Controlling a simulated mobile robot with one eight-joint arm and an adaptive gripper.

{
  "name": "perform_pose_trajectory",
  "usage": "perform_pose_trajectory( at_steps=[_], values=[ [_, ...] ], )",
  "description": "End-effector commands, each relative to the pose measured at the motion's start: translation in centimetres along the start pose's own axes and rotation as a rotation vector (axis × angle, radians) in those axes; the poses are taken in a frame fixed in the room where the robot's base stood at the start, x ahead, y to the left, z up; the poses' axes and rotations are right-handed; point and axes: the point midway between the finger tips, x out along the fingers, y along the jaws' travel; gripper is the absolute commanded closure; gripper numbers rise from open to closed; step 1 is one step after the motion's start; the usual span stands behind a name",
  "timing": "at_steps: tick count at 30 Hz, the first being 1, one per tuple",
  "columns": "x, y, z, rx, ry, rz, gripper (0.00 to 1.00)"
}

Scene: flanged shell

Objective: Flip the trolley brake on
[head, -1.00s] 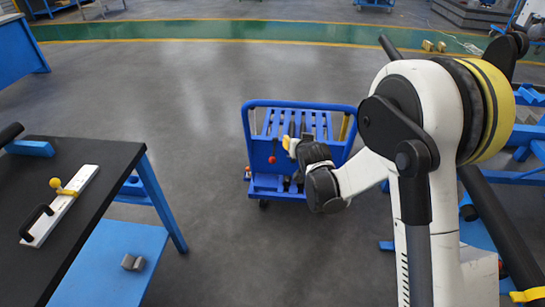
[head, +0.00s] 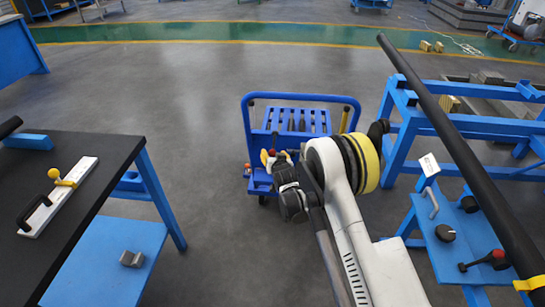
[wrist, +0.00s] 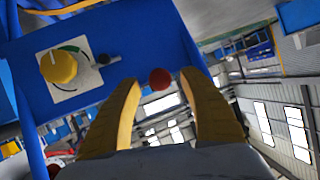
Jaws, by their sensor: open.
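The blue trolley (head: 302,97) stands on the floor in the middle of the head view. A red ball knob (head: 272,152) shows on its near side and also in the wrist view (wrist: 160,79). My gripper (head: 276,157) is at the trolley's near side. In the wrist view my open gripper (wrist: 159,82) has its yellow fingers either side of the red knob in the picture; contact cannot be told. A yellow dial (wrist: 58,66) on a white plate with a green arc sits on the blue panel to the left. The brake lever's stem is hidden.
A black-topped blue table (head: 95,150) stands at the left, with a white plate carrying a black handle and yellow knob. Blue frames (head: 405,150) and a control panel (head: 455,250) stand at the right. Floor behind the trolley is clear.

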Motion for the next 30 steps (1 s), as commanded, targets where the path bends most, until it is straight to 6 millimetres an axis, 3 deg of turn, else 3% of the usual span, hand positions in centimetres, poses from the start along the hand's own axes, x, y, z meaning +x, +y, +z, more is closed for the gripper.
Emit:
perform_pose_trajectory(
  at_steps=[6, 14, 15, 20, 30],
  values=[
    [2.0, 0.0, 0.0, 0.0, 0.0, 0.0, 0.49],
    [2.1, 0.0, -0.1, 0.0, 0.0, 0.0, 0.49],
    [2.1, 0.0, -0.1, 0.0, 0.0, 0.0, 0.53],
    [2.1, 0.0, -0.1, 0.0, 0.0, 0.0, 1.0],
    [1.0, -0.3, -0.2, 0.007, -0.031, 0.003, 1.0]
  ],
)
